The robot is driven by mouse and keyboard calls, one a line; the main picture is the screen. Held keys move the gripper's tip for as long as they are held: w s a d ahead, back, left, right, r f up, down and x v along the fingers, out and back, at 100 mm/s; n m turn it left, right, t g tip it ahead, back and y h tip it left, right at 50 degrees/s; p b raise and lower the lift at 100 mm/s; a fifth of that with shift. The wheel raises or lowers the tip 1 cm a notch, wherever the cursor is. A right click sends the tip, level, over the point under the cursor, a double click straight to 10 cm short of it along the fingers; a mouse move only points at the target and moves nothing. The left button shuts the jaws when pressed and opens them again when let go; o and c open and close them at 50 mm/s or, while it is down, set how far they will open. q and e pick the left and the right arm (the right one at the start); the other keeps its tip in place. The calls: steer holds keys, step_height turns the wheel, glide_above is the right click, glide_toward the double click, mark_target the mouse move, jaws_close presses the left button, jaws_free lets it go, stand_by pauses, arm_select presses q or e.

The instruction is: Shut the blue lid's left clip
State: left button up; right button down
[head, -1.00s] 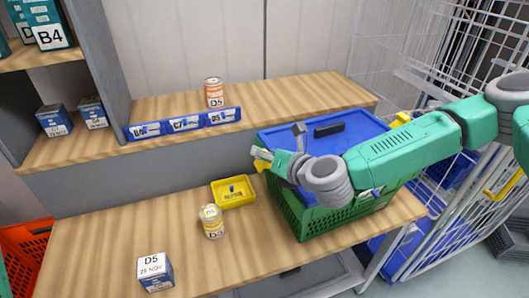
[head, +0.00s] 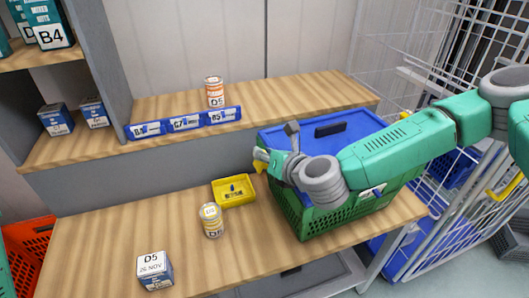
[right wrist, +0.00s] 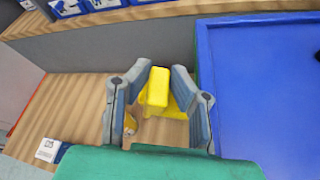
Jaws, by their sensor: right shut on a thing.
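The blue lid (head: 350,128) lies on the green tote (head: 330,215) at the table's right end; it also fills the right of the right wrist view (right wrist: 265,85). The left clip (head: 260,165) is yellow and shows at the lid's left edge, partly hidden by my right gripper (head: 272,160). In the right wrist view, the clip (right wrist: 157,87) sits between the two grey fingers of my right gripper (right wrist: 160,110), which is shut on it. The clip's exact angle is unclear. My left gripper is out of view.
An orange can (head: 214,92) stands on the raised shelf behind. A wire cage (head: 415,60) stands at the right.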

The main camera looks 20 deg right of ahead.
mark_target(257, 169)
steer(key=shift+s+a+f+n+h, duration=0.2)
steer(key=shift+f+n+h, duration=0.25)
steer(key=shift+f, duration=0.2)
steer(key=shift+a+f+n+h, duration=0.3)
steer(key=shift+a+n+h, duration=0.15)
steer(key=shift+n, duration=0.2)
steer(key=shift+a+f+n+h+b, duration=0.25)
steer(key=shift+f+n+h+b, duration=0.15)
steer(key=shift+n, duration=0.3)
steer(key=shift+a+f+n+h, duration=0.15)
steer(key=shift+f+n+h, duration=0.4)
steer(key=shift+n, duration=0.35)
steer(key=shift+a+f+n+t+h+b, duration=0.15)
steer(key=shift+f+n+h+b, duration=0.25)
steer(key=shift+n, duration=0.2)
steer(key=shift+d+f+n+t+h+b, duration=0.15)
steer(key=shift+f+n+h+b, duration=0.1)
steer(key=shift+n+h+b, duration=0.25)
steer(key=shift+w+d+f+n+t+h+b, duration=0.1)
steer(key=shift+d+f+n+t+h+b, duration=0.4)
steer(key=shift+n, duration=1)
steer(key=shift+d+f+n+t+h+b, duration=0.25)
steer(key=shift+f+n+t+h+b, duration=0.45)
steer(key=shift+n, duration=0.8)
steer(key=shift+w+d+f+n+t+h+b, duration=0.1)
steer(key=shift+d+f+n+t+h+b, duration=0.5)
steer(key=shift+n, duration=0.9)
steer(key=shift+a+f+y, duration=0.2)
steer(key=shift+a+y, duration=0.05)
